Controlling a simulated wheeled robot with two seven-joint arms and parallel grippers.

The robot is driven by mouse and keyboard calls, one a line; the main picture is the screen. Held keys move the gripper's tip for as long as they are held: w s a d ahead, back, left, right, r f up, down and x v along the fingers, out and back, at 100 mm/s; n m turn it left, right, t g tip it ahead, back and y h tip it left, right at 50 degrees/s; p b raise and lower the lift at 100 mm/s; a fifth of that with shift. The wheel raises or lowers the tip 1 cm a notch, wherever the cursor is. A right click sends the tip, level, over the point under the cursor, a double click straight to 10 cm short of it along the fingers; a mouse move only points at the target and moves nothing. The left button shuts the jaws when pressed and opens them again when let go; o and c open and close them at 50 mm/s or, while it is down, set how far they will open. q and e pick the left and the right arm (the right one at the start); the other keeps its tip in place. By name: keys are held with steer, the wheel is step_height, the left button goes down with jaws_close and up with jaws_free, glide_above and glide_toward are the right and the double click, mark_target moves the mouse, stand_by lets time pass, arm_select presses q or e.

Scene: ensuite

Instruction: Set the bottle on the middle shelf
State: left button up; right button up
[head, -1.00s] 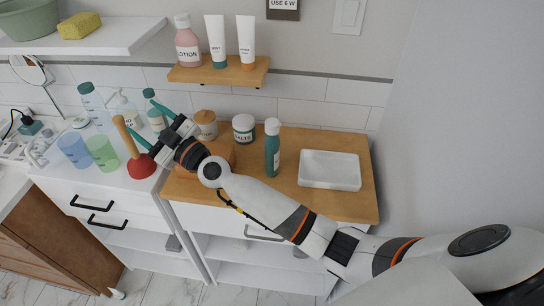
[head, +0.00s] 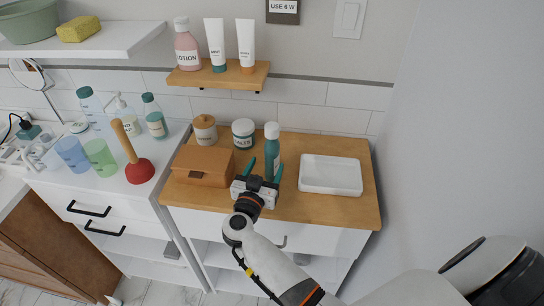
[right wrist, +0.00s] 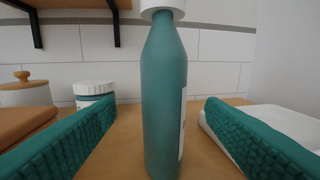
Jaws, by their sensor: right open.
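A teal bottle with a pale cap (head: 272,148) stands upright on the wooden counter top (head: 330,209). My right gripper (head: 264,171) is open just in front of it, with its teal fingers pointing at it. In the right wrist view the bottle (right wrist: 165,95) stands between the two spread fingers, with a gap on each side. A small wooden wall shelf (head: 220,74) above the counter holds a pink lotion bottle (head: 187,48) and two white tubes (head: 216,42). My left gripper is not in view.
A brown box (head: 205,165), a lidded jar (head: 205,130) and a salts jar (head: 243,133) stand left of the bottle. A white tray (head: 331,175) lies to its right. A plunger (head: 139,170) and several bottles and cups stand on the left cabinet.

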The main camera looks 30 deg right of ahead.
steer(key=p+x, duration=0.1)
steer(key=x, duration=0.6)
steer(key=shift+d, duration=0.25)
steer(key=shift+c, duration=0.6)
steer(key=c, duration=1.2)
steer(key=shift+r, duration=0.1)
jaws_close()
